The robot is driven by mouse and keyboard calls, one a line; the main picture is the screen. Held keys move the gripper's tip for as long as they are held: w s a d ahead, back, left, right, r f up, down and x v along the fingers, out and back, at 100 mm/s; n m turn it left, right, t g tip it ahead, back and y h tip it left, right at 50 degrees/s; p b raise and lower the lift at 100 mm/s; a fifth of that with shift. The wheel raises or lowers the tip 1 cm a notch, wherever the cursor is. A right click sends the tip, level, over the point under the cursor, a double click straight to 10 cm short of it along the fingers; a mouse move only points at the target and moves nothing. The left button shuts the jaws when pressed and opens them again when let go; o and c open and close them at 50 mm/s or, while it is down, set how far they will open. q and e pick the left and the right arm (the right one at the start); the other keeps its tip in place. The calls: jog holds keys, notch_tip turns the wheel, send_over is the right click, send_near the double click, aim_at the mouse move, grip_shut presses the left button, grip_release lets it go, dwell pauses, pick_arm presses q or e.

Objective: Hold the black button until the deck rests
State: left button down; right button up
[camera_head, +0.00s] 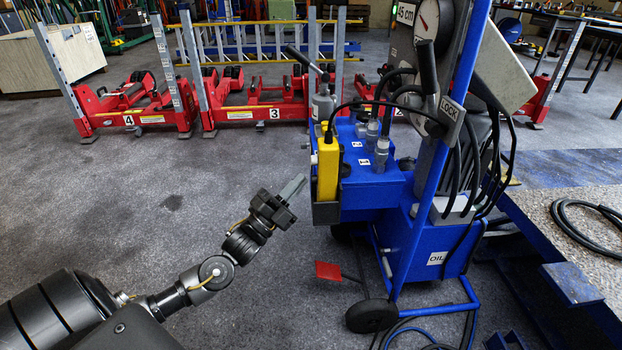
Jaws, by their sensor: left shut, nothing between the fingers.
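A yellow control pendant (328,165) stands upright in a dark holder on the left side of the blue trolley unit (375,185). I cannot make out a black button on it from here. My left gripper (292,188) is shut and empty, a little left of the pendant and apart from it, its fingers pointing up and right. A grey speckled deck (545,210) with blue edges lies at the right; I cannot tell whether it rests on anything. My right gripper is not in view.
The trolley has a black wheel (372,316), a red pedal (328,271), a gauge (430,18) and several black hoses. A coiled black hose (590,228) lies on the deck. Red numbered jack stands (240,105) line the back. The grey floor at left is clear.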

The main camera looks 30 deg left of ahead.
pick_arm(q)
jog(key=shift+w+d, duration=0.35)
jog(key=shift+d, duration=0.1)
dwell(2.2)
jog(key=shift+s+a, duration=0.1)
dwell(0.7)
jog(key=shift+s+a+p, duration=0.35)
jog(key=shift+s+a, duration=0.1)
jog(key=shift+a, duration=0.2)
jog(key=shift+s+a+p, duration=0.25)
jog(key=shift+s+a, duration=0.55)
jog(key=shift+a, duration=0.2)
jog(key=shift+s+a+p, duration=0.2)
jog(key=shift+s+a, duration=0.55)
jog(key=shift+a, duration=0.25)
jog(key=shift+d, duration=0.1)
dwell(0.6)
